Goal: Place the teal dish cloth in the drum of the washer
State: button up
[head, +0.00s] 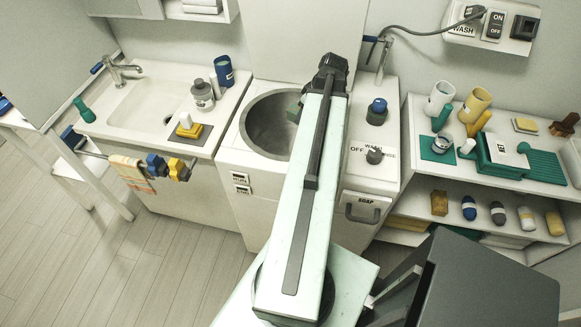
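The washer's round metal drum (262,135) opens upward in the white washer and is partly covered by my arm. My arm reaches over the drum to a dark joint at its far end, and its fingers are hidden. A small dark green-grey piece (293,114) shows in the drum beside my arm; I cannot tell whether it is cloth or part of my gripper. No teal dish cloth can be clearly made out.
A sink counter (133,103) with bottles and a sponge stands to the left, with a striped orange towel (132,174) on its front rail. A crowded shelf (456,181) and a dark grey panel (490,285) are on the right.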

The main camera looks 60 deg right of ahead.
jog(key=w+a+f+n+y+b, duration=0.2)
jog(key=w+a+f+n+b, duration=0.25)
jog(key=w+f, duration=0.3)
jog(key=shift+n, duration=0.25)
jog(key=f+b, duration=0.6)
jog(key=b, duration=0.1)
jog(key=s+f+b, duration=0.1)
jog(key=f+b, duration=0.2)
jog(key=f, duration=0.1)
jog(key=shift+d+f, duration=0.1)
jog(key=shift+d, duration=0.2)
jog(key=shift+r, duration=0.2)
jog(key=shift+f, duration=0.15)
jog(key=o, duration=1.6)
jog(key=shift+c, duration=0.2)
